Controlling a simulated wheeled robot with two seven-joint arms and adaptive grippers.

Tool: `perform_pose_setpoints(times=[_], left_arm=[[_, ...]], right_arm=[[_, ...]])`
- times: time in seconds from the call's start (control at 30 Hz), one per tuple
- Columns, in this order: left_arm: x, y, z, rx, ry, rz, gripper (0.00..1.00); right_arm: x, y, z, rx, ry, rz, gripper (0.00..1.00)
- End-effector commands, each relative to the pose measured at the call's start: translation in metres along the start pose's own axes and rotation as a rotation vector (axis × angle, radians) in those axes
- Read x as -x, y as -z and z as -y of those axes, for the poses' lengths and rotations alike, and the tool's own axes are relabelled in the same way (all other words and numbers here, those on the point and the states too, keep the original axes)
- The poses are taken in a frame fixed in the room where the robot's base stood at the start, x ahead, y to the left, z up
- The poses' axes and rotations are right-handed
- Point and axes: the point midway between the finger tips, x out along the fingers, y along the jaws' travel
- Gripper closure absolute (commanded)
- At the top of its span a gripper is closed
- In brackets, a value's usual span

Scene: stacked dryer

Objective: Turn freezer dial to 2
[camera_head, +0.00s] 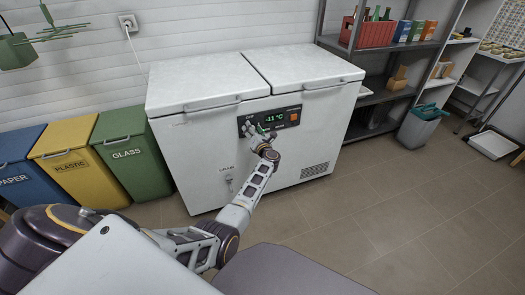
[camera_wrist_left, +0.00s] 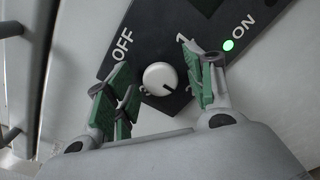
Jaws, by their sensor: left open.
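The white chest freezer (camera_head: 185,155) stands against the wall with a black control panel (camera_head: 286,112) on its front. The panel has a lit display and an orange switch. In the head view the left gripper (camera_head: 257,133) covers the dial.
Blue, yellow and green bins (camera_head: 130,150) stand left of the freezer. Shelves with a red crate (camera_head: 368,32) and boxes stand to the right, with a grey bucket (camera_head: 417,128) on the floor. The freezer's lid handles project above the panel.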

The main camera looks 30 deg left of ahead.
Motion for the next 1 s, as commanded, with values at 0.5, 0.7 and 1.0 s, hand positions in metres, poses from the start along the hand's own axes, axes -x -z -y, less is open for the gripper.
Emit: perform_pose_setpoints(times=[0.5, 0.7, 1.0], left_arm=[[-0.001, 0.000, -0.002, 0.325, -0.002, 0.003, 0.46], [0.000, 0.000, -0.002, 0.420, -0.001, 0.002, 0.46], [-0.001, 0.000, -0.003, 0.517, -0.001, 0.002, 0.46]], right_arm=[[-0.015, -0.003, 0.000, 0.000, 0.000, 0.000, 0.44], [-0.015, -0.003, 0.000, 0.000, 0.000, 0.000, 0.44], [-0.012, -0.002, 0.000, 0.000, 0.000, 0.000, 0.44]])
